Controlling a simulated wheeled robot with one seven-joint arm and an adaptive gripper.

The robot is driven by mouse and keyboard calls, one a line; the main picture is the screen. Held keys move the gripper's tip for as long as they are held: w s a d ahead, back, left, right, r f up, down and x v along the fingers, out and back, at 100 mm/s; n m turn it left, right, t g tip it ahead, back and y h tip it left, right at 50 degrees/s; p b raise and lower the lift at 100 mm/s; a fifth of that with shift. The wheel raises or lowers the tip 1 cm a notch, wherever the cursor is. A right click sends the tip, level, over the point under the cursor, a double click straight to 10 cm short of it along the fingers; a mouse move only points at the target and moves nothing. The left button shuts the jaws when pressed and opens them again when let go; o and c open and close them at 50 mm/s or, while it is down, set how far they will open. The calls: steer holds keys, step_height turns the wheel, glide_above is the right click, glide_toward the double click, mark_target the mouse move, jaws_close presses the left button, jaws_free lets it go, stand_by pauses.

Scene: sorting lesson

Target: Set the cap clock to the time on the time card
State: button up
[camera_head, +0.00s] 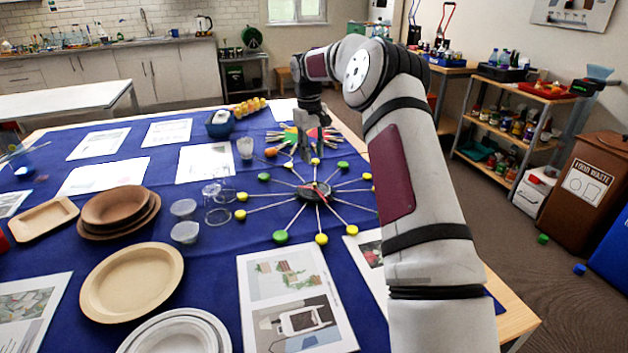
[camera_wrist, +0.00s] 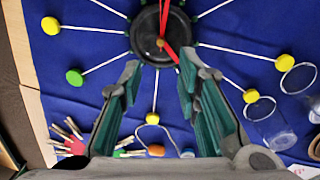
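The cap clock (camera_head: 315,191) lies on the blue cloth, with thin spokes running out to green and yellow caps. In the wrist view its dark round hub (camera_wrist: 147,42) carries red hands (camera_wrist: 165,22); one red part runs up to the frame's top edge and a shorter one points down and right. I cannot tell which sheet is the time card.
Clear cups (camera_head: 217,215) stand close left of the clock, and a glass (camera_head: 245,148) behind. A picture sheet (camera_head: 296,304) lies in front. Wooden plates (camera_head: 131,283) fill the left front. Colourful hand-shaped pieces (camera_head: 318,137) lie near my gripper.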

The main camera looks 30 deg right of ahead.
mark_target(315, 184)
steer(key=f, duration=1)
steer(key=shift+d+b, duration=0.25)
steer(key=shift+b, duration=0.1)
jaws_close()
